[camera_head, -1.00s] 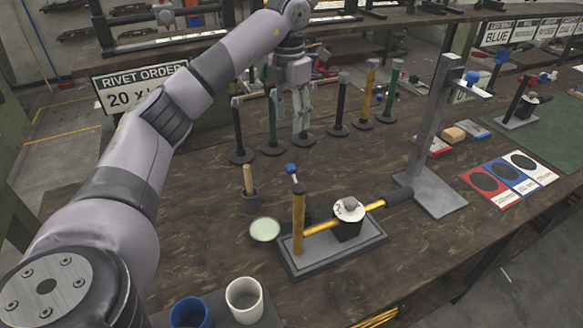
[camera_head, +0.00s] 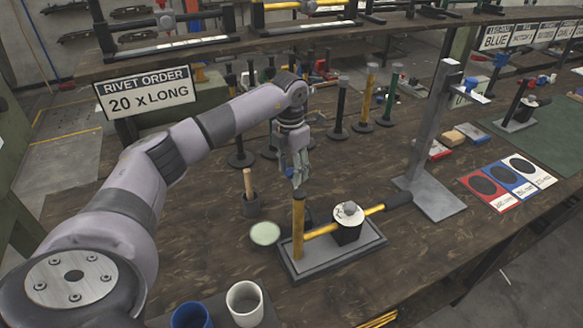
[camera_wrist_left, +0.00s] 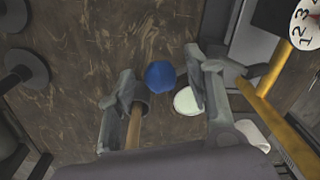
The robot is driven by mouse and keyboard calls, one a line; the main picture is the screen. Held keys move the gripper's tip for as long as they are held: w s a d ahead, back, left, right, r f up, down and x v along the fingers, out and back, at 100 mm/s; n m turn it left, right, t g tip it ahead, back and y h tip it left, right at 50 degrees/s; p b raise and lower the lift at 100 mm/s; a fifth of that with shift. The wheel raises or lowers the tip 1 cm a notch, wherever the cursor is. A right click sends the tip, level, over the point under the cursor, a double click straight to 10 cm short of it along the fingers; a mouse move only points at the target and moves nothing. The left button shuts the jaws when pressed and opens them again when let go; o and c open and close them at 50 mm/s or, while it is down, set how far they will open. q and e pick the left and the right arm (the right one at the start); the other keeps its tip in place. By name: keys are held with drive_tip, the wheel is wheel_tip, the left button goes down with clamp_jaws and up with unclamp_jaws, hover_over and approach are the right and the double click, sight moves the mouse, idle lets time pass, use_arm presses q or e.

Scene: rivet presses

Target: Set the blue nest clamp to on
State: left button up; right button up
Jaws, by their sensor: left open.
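A yellow-handled lever lies across the plate beside a black block with a white numbered dial (camera_head: 347,213). My right gripper is out of view.
A wooden peg in a dark cup (camera_head: 250,195) and a pale green disc (camera_head: 265,234) lie left of the plate. Several posts (camera_head: 338,105) stand behind. A tall grey stand (camera_head: 430,150) is at right. White (camera_head: 244,303) and blue cups are in front.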

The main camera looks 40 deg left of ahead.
use_arm(q)
drive_tip(key=shift+c, duration=0.4)
clamp_jaws()
idle(0.4)
